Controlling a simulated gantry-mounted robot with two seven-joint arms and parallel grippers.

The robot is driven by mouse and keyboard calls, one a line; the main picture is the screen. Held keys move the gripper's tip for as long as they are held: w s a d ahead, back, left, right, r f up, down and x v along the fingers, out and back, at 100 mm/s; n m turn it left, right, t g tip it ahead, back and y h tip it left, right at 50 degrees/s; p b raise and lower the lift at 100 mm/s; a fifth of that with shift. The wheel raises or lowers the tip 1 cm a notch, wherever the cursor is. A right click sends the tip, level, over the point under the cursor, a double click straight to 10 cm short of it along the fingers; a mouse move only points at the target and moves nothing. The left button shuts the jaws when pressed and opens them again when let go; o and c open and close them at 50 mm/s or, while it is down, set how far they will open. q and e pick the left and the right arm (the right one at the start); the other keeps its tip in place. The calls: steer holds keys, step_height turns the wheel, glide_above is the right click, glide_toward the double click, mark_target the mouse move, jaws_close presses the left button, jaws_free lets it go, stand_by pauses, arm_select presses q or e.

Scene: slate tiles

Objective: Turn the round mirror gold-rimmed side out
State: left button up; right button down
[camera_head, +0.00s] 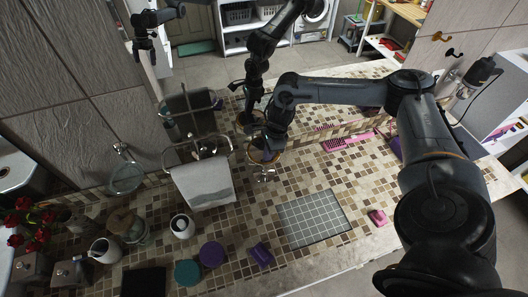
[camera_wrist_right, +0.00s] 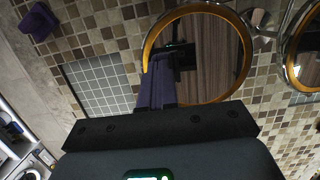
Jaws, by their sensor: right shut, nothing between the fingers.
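The round mirror (camera_head: 262,159) stands on the tiled counter, mostly hidden behind my right gripper in the head view. Its metal stand (camera_head: 265,177) shows below it. In the right wrist view the mirror (camera_wrist_right: 220,50) shows a gold rim on the side facing my wrist camera. My right gripper (camera_head: 268,148) is at the mirror, shut and empty. In the wrist view its fingers (camera_wrist_right: 160,70) overlap the mirror's left edge; I cannot tell if they touch it. My left gripper is not directly in view; an arm shows only in the wall mirror at upper left.
A rack with a grey towel (camera_head: 203,183) stands left of the round mirror. A grey grid mat (camera_head: 313,218), pink soap (camera_head: 377,217), a pink comb (camera_head: 347,143) and a purple block (camera_head: 261,254) lie around. The wall mirror reflects the counter.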

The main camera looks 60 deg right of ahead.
steer(key=shift+w+d+f+b, duration=0.1)
steer(key=shift+f+b, duration=0.9)
steer(key=shift+f, duration=0.45)
steer(key=shift+s+a+r, duration=0.1)
steer(key=shift+s+a, duration=0.3)
step_height(320, 180, up, 12)
steer(key=s+a+p, duration=0.1)
steer(key=p, duration=0.8)
steer(key=shift+s+p, duration=0.2)
steer(key=shift+p, duration=0.15)
steer(key=shift+a, duration=0.1)
